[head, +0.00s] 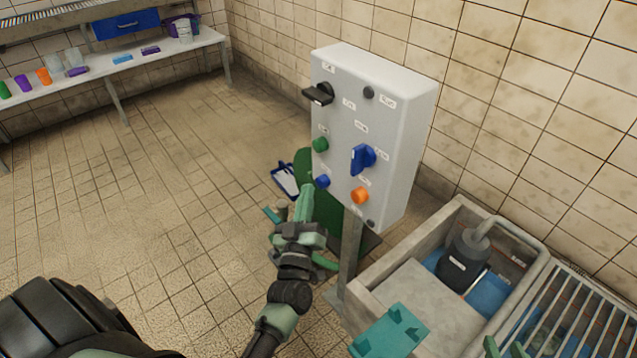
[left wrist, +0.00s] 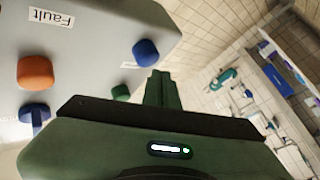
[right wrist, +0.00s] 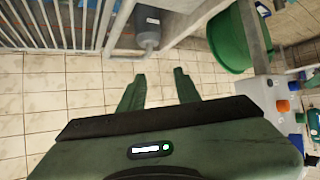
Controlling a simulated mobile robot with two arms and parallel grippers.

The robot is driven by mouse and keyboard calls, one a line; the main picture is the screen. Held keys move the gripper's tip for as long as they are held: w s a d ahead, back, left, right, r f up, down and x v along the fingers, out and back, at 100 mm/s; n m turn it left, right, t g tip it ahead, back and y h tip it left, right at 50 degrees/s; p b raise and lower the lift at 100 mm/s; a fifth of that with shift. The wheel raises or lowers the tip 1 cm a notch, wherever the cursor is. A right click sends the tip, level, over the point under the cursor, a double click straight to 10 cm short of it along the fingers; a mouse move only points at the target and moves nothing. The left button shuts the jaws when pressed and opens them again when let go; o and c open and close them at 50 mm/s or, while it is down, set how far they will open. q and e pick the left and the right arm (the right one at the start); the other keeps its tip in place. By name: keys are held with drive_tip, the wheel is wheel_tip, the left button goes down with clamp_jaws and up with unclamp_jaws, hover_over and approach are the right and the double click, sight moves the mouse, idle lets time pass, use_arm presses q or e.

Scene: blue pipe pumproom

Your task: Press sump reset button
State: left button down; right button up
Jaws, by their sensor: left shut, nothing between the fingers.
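A pale grey control box (head: 365,130) stands on a post, its front facing left. It carries a green button (head: 320,145), a blue button (head: 322,181), an orange button (head: 360,196), a blue knob (head: 362,158) and a black selector (head: 318,94). My left gripper (head: 305,190) is shut and empty, its tips just left of the blue button. In the left wrist view the blue button (left wrist: 146,52) lies just beyond the shut fingers (left wrist: 163,80); contact cannot be told. A "Fault" label (left wrist: 50,18) shows near the orange button (left wrist: 35,72). My right gripper (right wrist: 160,85) is open and empty.
A concrete sump (head: 400,262) with a dark pump (head: 462,262) and a metal grate (head: 575,310) lies right of the post. A teal block (head: 392,332) is at its front. A bench (head: 130,58) with cups stands far left.

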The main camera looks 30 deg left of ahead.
idle(0.3)
